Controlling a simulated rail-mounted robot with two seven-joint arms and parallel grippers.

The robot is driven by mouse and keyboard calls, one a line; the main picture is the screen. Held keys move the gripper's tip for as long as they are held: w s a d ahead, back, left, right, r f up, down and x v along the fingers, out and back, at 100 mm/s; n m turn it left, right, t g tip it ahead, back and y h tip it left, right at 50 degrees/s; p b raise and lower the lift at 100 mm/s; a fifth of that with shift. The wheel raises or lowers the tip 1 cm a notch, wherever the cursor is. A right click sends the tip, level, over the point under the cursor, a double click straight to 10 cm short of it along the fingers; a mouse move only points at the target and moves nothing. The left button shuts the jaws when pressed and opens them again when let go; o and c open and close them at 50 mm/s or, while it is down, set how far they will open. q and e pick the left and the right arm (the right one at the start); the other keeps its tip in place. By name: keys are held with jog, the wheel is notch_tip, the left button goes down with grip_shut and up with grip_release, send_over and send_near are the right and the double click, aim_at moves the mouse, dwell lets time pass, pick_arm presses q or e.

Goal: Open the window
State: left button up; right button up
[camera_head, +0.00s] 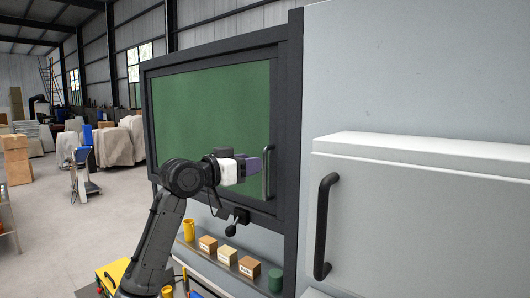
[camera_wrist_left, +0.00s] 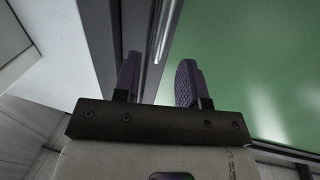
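The window is a green pane (camera_head: 212,108) in a dark frame, and it looks closed. The pane also fills the right of the left wrist view (camera_wrist_left: 260,70). A dark vertical handle (camera_head: 267,173) sits at the window's lower right side. My left gripper (camera_head: 252,166) is in front of the pane, just left of the handle. In the left wrist view its two purple fingers (camera_wrist_left: 158,75) stand apart, with the shiny handle bar (camera_wrist_left: 165,30) in line with the gap between them. I cannot tell whether a finger touches the handle. My right gripper is not in view.
A white box-like cover (camera_head: 425,160) with a black handle (camera_head: 324,225) juts out at the right. Below the window, a shelf carries several small boxes (camera_head: 228,254), a yellow cup (camera_head: 189,230) and a green cylinder (camera_head: 275,280). A dark knob (camera_head: 236,222) hangs under the frame.

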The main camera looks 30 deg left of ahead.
pick_arm(q)
jog(key=shift+p+x, duration=1.2)
jog(key=shift+x, duration=1.65)
jog(key=shift+c, duration=0.4)
grip_shut()
